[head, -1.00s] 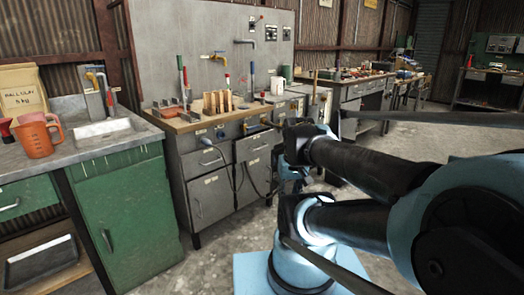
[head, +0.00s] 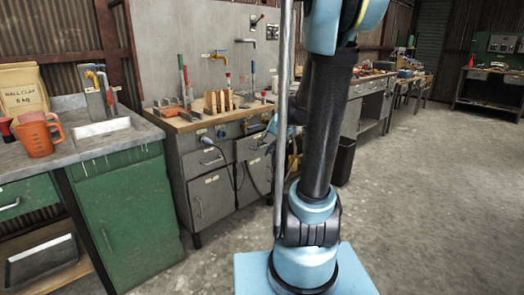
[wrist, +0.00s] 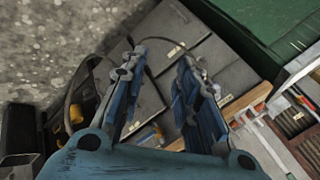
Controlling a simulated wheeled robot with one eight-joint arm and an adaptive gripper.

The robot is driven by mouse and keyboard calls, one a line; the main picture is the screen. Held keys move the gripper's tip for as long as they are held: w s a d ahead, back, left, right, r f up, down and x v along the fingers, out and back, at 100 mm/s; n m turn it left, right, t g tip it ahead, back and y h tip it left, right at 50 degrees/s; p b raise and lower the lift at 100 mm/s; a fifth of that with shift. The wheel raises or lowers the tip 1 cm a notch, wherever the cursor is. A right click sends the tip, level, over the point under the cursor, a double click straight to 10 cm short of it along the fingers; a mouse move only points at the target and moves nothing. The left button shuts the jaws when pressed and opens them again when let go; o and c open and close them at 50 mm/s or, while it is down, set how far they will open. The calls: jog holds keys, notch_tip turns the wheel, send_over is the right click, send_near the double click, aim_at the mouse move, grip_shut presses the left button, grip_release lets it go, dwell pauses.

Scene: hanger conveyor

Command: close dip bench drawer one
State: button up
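The grey dip bench (head: 211,199) stands left of centre in the head view, with a wooden top and drawers above cupboard doors. Its left drawer (head: 206,160) has a pale label and a handle. A second drawer (head: 252,146) is to its right, partly behind my arm. I cannot tell whether either stands slightly out. In the wrist view my gripper (wrist: 162,62) is open, with nothing between its fingers. The bench's grey fronts (wrist: 172,42) lie beyond the fingers, apart from them. In the head view my arm mostly hides the gripper.
A green cabinet (head: 127,218) with a sink and an orange jug (head: 38,138) is at the left. Tools and wooden slats (head: 217,101) stand on the bench top. A dark bin (head: 344,160) stands behind my arm. Concrete floor on the right is clear.

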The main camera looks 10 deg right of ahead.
jog(key=w+d+f+m+t+y, duration=0.1)
jog(key=w+d+f+m+t, duration=0.1)
jog(key=w, duration=0.8)
jog(key=w+d+f+m+t+y, duration=0.1)
jog(key=w+d+f+y, duration=0.15)
jog(key=w, duration=0.85)
jog(key=w+d+f+m+t, duration=0.5)
jog(key=w+d+f, duration=0.5)
jog(key=w+f, duration=0.3)
jog(key=shift+y, duration=0.25)
jog(key=x, duration=1.6)
jog(key=shift+s+a+f, duration=0.3)
jog(key=shift+f, duration=0.05)
grip_shut()
